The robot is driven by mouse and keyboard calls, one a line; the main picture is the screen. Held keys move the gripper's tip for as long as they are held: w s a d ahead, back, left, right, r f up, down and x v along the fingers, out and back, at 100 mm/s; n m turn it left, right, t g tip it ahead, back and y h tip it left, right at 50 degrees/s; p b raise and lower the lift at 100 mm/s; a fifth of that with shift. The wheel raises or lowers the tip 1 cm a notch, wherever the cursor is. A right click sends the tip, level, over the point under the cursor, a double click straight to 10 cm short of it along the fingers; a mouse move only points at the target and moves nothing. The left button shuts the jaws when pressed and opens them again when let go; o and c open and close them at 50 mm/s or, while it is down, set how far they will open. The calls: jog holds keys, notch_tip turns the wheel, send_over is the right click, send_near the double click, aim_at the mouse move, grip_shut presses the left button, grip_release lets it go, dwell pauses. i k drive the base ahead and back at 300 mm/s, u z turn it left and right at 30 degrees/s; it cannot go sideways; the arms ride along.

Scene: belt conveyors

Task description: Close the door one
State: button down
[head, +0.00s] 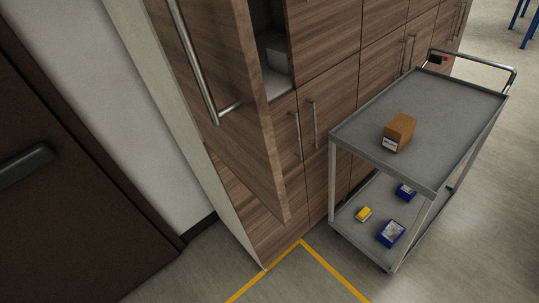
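A wood-grain cabinet door (248,140) stands open at the upper middle, swung out toward me. A long metal bar handle (193,65) is on its outer face. Behind its right edge, part of the open compartment (278,85) shows, with a pale box (274,50) on its shelf. The top of the open door is cut off by the frame. No label shows which door is number one. My gripper is not in view.
A grey two-shelf cart (440,120) stands at right, close to the shut cabinet doors (325,60). It carries a brown box (399,132) on top and small packs below. A dark door (60,190) with a push bar (22,166) is at left. Yellow tape (325,263) marks open floor.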

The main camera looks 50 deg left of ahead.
aim_at(210, 46)
jog(key=u, duration=0.05)
jog(key=k, duration=1.4)
jog(key=u, duration=0.95)
jog(key=i, duration=1)
jog(key=z, duration=0.05)
